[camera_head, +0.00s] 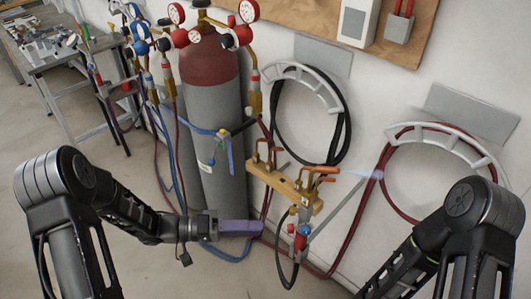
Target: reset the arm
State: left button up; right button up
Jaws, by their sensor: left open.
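My left arm comes in from the left, and its gripper (256,228) is low in the middle of the picture, in front of the wall. Its purple-grey fingers point right and overlap each other in this view, and the gripper is open. I see nothing between them. My right arm (430,245) shows at the lower right, but its gripper is outside the picture.
Gas cylinders (213,110) with gauges stand behind my left gripper. A wooden torch rack (285,187) with a blue flame is to its right. Hoses hang on a left holder (305,73) and a right holder (440,135). A cluttered workbench (62,58) stands at upper left.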

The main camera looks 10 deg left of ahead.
pick_arm(q)
jog(key=w+a+f+t+y, duration=0.3)
jog(key=w+f+t+y, duration=0.3)
jog(key=w+f, duration=0.15)
jog(key=s+a+f+n+g+y, duration=0.15)
jog(key=s+f+y, duration=0.3)
jog(key=f, duration=0.45)
jog(key=s+d+f+g, duration=0.2)
jog(key=s, duration=0.5)
jog(key=s+d+f+n+g+y, duration=0.1)
jog(key=s+d+f+g, duration=0.1)
jog(key=s, duration=0.5)
jog(key=s+d+f+n+g+y, duration=0.1)
jog(key=s+d+f+g, duration=0.2)
jog(key=s, duration=0.4)
jog(key=shift+f, duration=0.15)
jog(key=shift+g, duration=0.25)
